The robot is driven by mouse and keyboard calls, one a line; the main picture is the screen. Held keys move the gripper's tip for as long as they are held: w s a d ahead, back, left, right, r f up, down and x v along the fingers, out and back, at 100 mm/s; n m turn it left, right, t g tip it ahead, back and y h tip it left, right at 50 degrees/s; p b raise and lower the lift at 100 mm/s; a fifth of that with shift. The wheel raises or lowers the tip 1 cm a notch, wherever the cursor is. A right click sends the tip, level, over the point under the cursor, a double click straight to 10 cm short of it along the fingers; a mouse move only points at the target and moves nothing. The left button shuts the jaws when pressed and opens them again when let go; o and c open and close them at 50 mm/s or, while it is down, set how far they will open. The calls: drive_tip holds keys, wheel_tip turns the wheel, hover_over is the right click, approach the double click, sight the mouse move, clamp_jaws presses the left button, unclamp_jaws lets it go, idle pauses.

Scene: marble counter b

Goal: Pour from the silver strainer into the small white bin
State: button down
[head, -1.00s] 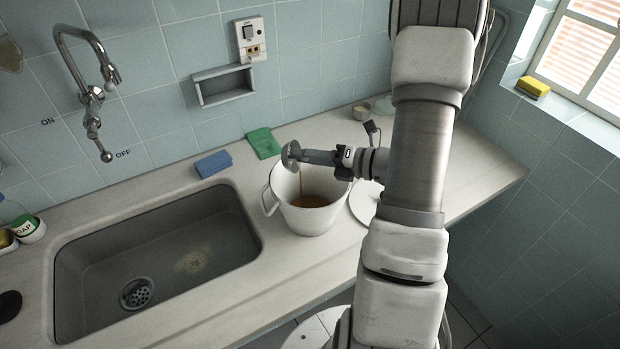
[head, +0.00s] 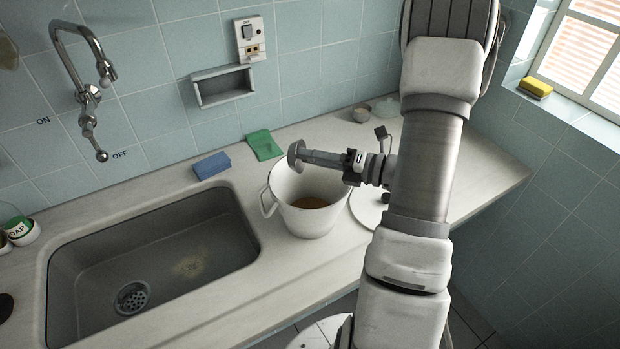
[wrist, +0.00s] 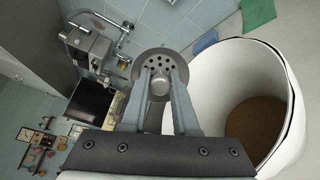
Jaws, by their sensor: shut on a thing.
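The silver strainer (head: 294,155) is a small round metal piece at the tip of my gripper (head: 318,157), above the left rim of the white bin. My gripper is shut on it. In the wrist view the strainer (wrist: 160,64) shows a round face with several holes between the two fingers (wrist: 160,100). The small white bin (head: 306,212) stands upright on the counter with brown contents (head: 309,202) at its bottom. In the wrist view the bin (wrist: 285,140) is right of my gripper, with the brown contents (wrist: 258,125) inside. No falling stream shows.
A sink (head: 150,262) lies left of the bin. A blue sponge (head: 211,165) and a green cloth (head: 263,145) lie behind it. A white round lid (head: 366,208) lies right of the bin.

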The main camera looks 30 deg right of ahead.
drive_tip(key=shift+s+d+r+t+y+b, duration=0.2)
drive_tip(key=shift+r+t+y+b, duration=0.2)
drive_tip(key=shift+r+t+y, duration=0.25)
idle(0.7)
